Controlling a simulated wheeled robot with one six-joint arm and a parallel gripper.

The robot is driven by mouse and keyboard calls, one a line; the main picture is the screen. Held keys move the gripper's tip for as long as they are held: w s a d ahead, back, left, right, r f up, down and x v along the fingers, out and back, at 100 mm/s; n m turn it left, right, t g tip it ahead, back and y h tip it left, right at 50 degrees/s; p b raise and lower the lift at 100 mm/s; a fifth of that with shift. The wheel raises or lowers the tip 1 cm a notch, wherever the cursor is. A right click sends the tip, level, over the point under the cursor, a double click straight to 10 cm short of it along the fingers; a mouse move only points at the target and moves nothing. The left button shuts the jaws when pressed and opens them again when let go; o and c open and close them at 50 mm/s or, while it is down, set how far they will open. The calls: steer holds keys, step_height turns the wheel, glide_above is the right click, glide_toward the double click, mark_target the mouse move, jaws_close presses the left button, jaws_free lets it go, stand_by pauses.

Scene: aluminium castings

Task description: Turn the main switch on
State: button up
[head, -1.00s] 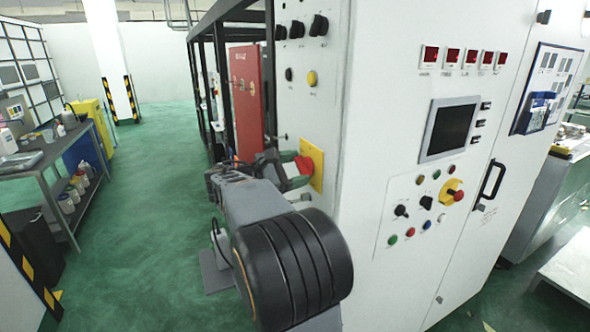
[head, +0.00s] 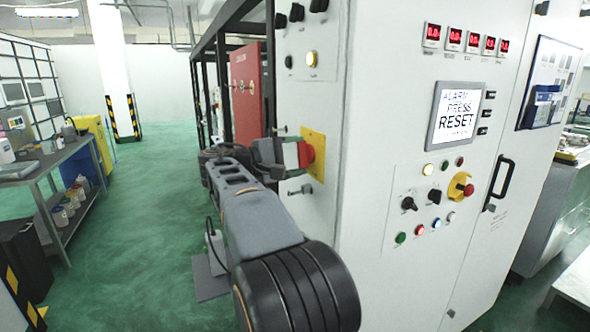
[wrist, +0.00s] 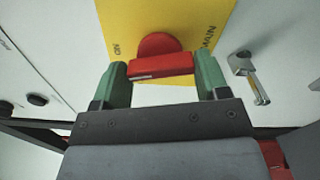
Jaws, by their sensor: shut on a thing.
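The main switch is a red rotary handle (wrist: 160,65) on a yellow plate (wrist: 200,28) marked MAIN, on the side of the white cabinet. In the wrist view my gripper (wrist: 162,78) has its green fingers at the two ends of the red handle, shut on it. In the head view the red handle (head: 306,154) and yellow plate (head: 317,136) show just beyond my gripper (head: 290,155). The cabinet screen (head: 456,113) is lit and reads ALARM PRESS RESET.
A metal latch (wrist: 249,75) sticks out beside the yellow plate. The cabinet front carries lit red displays (head: 466,40), several buttons, a red emergency knob on yellow (head: 462,188) and a black door handle (head: 501,178). Green floor is clear at left, near a workbench (head: 62,160).

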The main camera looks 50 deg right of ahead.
steer(key=shift+f+m+b, duration=0.1)
steer(key=shift+m+b, duration=1.15)
steer(key=shift+m, duration=0.25)
steer(key=o, duration=0.9)
steer(key=shift+o, duration=0.2)
steer(key=v, duration=1.4)
steer(key=shift+b, duration=0.3)
steer(key=shift+d, duration=0.15)
